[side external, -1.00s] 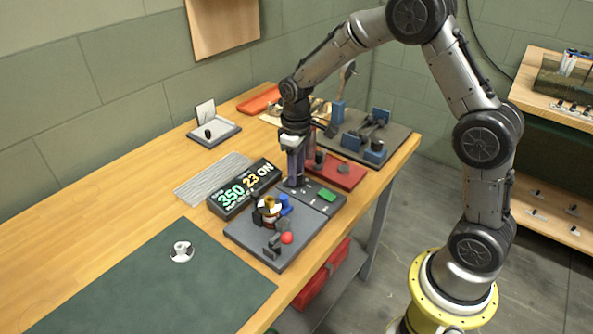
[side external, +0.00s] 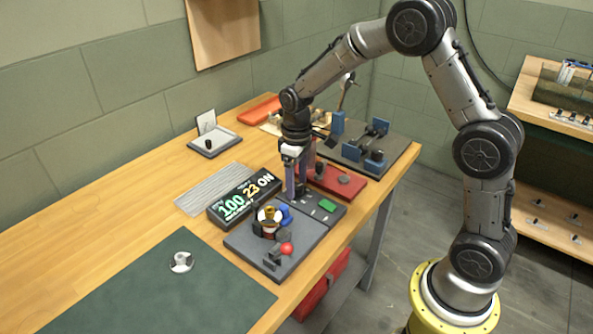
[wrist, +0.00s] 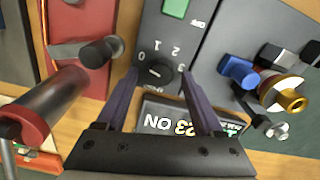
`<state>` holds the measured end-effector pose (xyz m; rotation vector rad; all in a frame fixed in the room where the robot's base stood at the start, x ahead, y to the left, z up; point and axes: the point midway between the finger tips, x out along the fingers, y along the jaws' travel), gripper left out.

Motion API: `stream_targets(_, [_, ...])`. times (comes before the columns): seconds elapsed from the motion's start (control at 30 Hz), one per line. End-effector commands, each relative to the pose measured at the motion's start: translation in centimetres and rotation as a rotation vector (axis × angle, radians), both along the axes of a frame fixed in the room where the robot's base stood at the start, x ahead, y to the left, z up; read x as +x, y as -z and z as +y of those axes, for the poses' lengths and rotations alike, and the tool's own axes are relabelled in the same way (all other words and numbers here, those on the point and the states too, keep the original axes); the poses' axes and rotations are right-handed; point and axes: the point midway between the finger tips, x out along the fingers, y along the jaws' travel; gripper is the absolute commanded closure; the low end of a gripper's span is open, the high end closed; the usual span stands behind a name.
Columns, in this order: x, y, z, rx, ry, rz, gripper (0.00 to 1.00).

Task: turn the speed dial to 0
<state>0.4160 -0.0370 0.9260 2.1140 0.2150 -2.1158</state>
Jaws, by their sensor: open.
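The speed dial (wrist: 156,73) is a small dark round knob on a grey control panel (wrist: 172,40), with the marks 0, 1, 2 and 3 around it in the wrist view. Its pointer is too small to read surely. My gripper (wrist: 158,74) is open, its two purple fingers on either side of the dial with a gap to each side. In the side view my gripper (side external: 297,192) points down at the panel and hides the dial. The display (side external: 243,198) beside the panel reads 100, 23 and ON; it is partly covered by my gripper in the wrist view.
A green button (side external: 327,205) sits on the same panel. A grey plate (side external: 245,245) with a brass-and-white fitting, blue block and red ball knob is close by. A red plate (side external: 350,190) with dark posts stands behind. The green mat (side external: 150,290) is mostly clear.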

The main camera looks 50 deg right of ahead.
Motion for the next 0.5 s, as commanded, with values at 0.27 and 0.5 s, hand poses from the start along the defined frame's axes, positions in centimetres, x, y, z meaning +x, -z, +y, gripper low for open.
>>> stream_targets(0.27, [0.2, -4.1, 0.0, 0.0, 0.0, -0.008, 0.31])
stream_targets(0.5, [0.1, -9.4, 0.0, 0.0, 0.0, -0.008, 0.31])
